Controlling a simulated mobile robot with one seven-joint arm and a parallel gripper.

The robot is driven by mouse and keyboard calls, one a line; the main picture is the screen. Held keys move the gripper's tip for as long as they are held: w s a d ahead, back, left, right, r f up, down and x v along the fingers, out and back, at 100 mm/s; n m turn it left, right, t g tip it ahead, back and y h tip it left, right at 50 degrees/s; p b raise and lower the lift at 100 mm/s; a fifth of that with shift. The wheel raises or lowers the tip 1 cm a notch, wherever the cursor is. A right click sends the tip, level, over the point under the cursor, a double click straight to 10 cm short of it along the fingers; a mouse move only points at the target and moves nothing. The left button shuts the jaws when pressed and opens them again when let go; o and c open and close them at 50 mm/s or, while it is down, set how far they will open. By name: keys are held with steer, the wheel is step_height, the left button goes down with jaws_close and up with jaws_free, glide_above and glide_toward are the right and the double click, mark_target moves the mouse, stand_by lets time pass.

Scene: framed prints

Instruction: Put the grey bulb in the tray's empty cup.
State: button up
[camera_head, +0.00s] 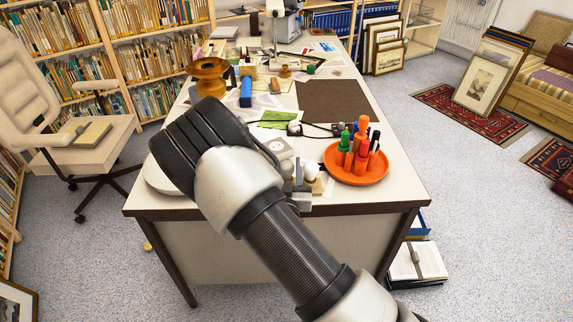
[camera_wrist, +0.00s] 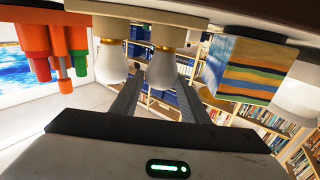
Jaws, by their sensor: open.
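Two pale bulbs with gold collars show in the wrist view, one left (camera_wrist: 111,62) and one nearer the middle (camera_wrist: 165,68). In the head view my gripper (camera_head: 301,192) is at the desk's near edge, beside a whitish bulb (camera_head: 310,171) and a small tan tray (camera_head: 318,187). The empty cup is hidden.
An orange dish (camera_head: 345,175) with orange and green upright items stands just right of my gripper. A striped block (camera_wrist: 248,70) is at the right in the wrist view. A brown mat (camera_head: 335,101) lies farther back on the desk (camera_head: 400,185). My arm hides the desk's near left.

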steer(key=s, duration=1.1)
steer(key=w+d+r+m+g+h, duration=0.1)
steer(key=w+d+r+m+g, duration=0.1)
steer(key=w+r+m+g, duration=0.15)
steer(key=s+d+r+g+y, duration=0.3)
steer(key=r+g, duration=0.2)
steer(key=r, duration=0.5)
steer(key=s+d+r+n+g+h, duration=0.1)
steer(key=s+d+r, duration=0.3)
steer(key=s, duration=0.6)
steer(key=s+d+r+n+g+h, duration=0.1)
steer(key=s+d+r, duration=0.4)
steer(key=s, duration=0.5)
steer(key=d+n+g, duration=0.1)
steer(key=d+g, duration=0.1)
steer(key=shift+s+d+r, duration=0.2)
steer(key=shift+d, duration=0.2)
